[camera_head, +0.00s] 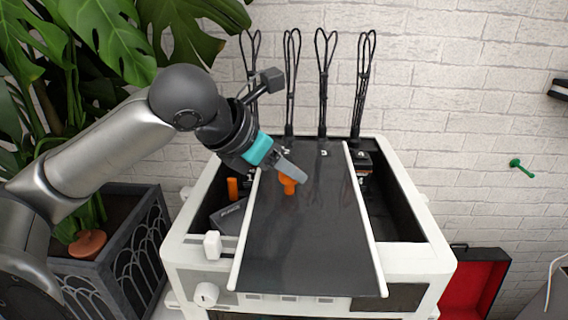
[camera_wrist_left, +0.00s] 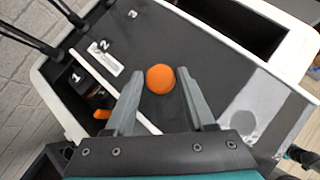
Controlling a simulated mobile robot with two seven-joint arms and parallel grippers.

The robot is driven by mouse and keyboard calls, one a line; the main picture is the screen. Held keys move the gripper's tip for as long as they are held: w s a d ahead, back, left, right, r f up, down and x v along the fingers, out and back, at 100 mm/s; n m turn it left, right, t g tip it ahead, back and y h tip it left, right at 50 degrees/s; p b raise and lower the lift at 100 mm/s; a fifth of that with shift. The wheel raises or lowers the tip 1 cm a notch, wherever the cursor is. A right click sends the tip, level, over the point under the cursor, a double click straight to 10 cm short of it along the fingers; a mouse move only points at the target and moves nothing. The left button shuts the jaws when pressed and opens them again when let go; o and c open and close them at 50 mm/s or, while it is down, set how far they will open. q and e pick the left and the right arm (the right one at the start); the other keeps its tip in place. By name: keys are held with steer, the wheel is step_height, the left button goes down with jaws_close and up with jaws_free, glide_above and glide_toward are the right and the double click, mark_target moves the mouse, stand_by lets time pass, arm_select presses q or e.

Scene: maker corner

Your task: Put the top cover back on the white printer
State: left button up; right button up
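The white printer (camera_head: 190,249) stands in front of the brick wall. Its top cover (camera_head: 304,237), a dark panel with white side edges and an orange knob (camera_head: 289,187), lies over the middle of the top opening, with open gaps at both sides. The cover also shows in the left wrist view (camera_wrist_left: 205,55). My left gripper (camera_head: 297,174) is at the knob. In the left wrist view its fingers (camera_wrist_left: 160,84) are apart, with the knob (camera_wrist_left: 160,78) between their tips and small gaps on both sides. My right gripper is in neither view.
Several black cable loops (camera_head: 324,85) rise behind the printer. A leafy plant in a dark planter (camera_head: 125,255) stands at the left. A red-lined case (camera_head: 478,280) is open at the right. A green peg (camera_head: 521,169) is on the wall.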

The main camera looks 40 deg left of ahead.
arm_select(q)
steer(key=o, duration=0.3)
steer(key=shift+r+p, duration=0.4)
steer(key=shift+r, duration=0.2)
steer(key=shift+s+r, duration=0.1)
steer(key=shift+r, duration=0.2)
steer(key=b+v, duration=0.1)
steer(key=v, duration=1)
steer(key=shift+s+b, duration=0.2)
steer(key=shift+b, duration=0.2)
